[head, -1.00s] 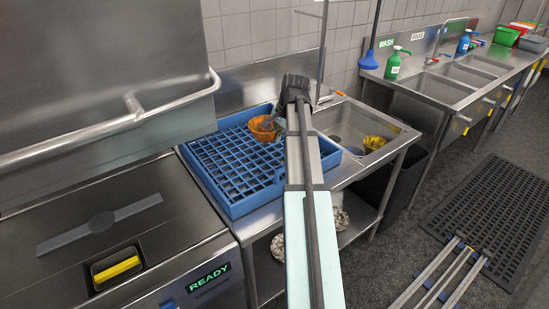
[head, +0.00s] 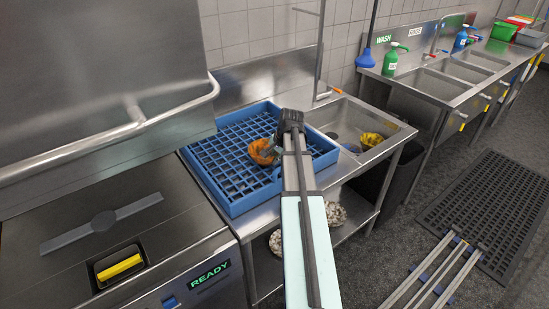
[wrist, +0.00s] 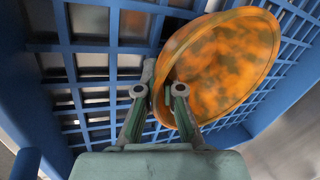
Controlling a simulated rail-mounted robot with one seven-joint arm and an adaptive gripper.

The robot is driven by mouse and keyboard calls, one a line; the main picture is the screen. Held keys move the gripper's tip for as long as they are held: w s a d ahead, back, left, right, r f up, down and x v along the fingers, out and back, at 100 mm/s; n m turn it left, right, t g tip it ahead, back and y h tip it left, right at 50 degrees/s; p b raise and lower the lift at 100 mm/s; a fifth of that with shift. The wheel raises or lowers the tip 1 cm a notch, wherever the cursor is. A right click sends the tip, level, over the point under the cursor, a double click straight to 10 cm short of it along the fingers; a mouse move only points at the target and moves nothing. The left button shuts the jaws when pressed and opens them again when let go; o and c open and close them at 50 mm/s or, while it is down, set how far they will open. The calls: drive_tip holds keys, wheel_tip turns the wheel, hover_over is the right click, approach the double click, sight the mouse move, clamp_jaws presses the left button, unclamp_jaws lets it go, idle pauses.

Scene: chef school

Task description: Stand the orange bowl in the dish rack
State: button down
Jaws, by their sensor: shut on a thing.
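The orange bowl (head: 261,152) has dark mottled patches. In the wrist view the bowl (wrist: 225,65) is tilted up on edge, its open face turned toward the camera. My gripper (wrist: 158,92) is shut on the bowl's near left rim. In the head view my gripper (head: 279,137) is at the bowl's right side, partly hidden by my arm. The blue dish rack (head: 217,150) is a square grid tray with raised walls. The bowl is over the right half of its grid. Whether the bowl touches the grid is unclear.
A steel sink basin (head: 345,118) right of the rack holds a yellow item (head: 371,140). A steel hood with a bar handle (head: 150,122) stands at the left. The rack's raised wall (wrist: 292,105) is close to the bowl. Much of the grid's left half is bare.

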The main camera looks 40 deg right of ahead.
drive_tip(key=c, duration=1.7)
unclamp_jaws()
drive_tip(key=shift+f, duration=0.1)
drive_tip(key=shift+c, duration=0.2)
drive_tip(key=o, duration=0.4)
drive_tip(key=b+v, duration=0.2)
drive_tip(key=v, duration=1)
drive_tip(key=shift+b, duration=0.3)
